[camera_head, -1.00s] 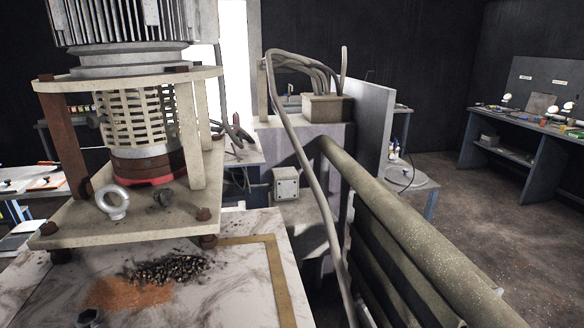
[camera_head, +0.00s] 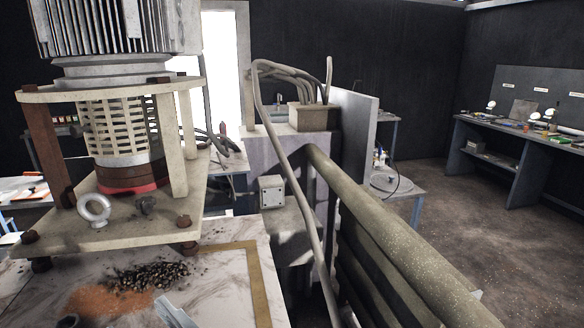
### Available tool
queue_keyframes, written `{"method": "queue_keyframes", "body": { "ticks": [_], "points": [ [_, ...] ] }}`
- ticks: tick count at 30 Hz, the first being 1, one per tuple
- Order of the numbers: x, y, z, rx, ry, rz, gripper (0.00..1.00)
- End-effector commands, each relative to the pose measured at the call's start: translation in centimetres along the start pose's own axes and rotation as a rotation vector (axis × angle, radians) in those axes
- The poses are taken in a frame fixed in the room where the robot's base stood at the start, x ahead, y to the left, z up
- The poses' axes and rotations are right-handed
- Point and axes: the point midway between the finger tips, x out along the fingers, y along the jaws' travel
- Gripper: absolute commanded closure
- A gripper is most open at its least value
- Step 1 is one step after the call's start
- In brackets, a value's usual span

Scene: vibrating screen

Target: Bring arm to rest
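My gripper is not recognisable in the head view. A pale flat piece (camera_head: 174,311) juts in at the bottom edge, left of centre, in front of the marble-patterned top. I cannot tell whether it belongs to my arm. The vibrating screen's motor unit (camera_head: 125,70) stands at the left on a plate (camera_head: 165,212) with posts. A metal eye bolt (camera_head: 95,210) sits on that plate.
Dark grains (camera_head: 148,277) and orange grains (camera_head: 105,300) lie on the marble-patterned top (camera_head: 215,265). A thick rail (camera_head: 385,225) runs along the right, with a cable (camera_head: 290,165) beside it. A workbench (camera_head: 510,135) stands at the far right, beyond open floor (camera_head: 450,215).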

Motion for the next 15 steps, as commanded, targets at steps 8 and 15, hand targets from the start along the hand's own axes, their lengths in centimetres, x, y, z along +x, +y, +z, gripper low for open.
{"method": "queue_keyframes", "body": {
  "ticks": [8,15],
  "points": [
    [-4.5,6.0,3.6,0.049,0.132,0.197,0.59],
    [-12.0,10.6,8.7,0.047,0.185,0.394,0.59]
  ]
}}
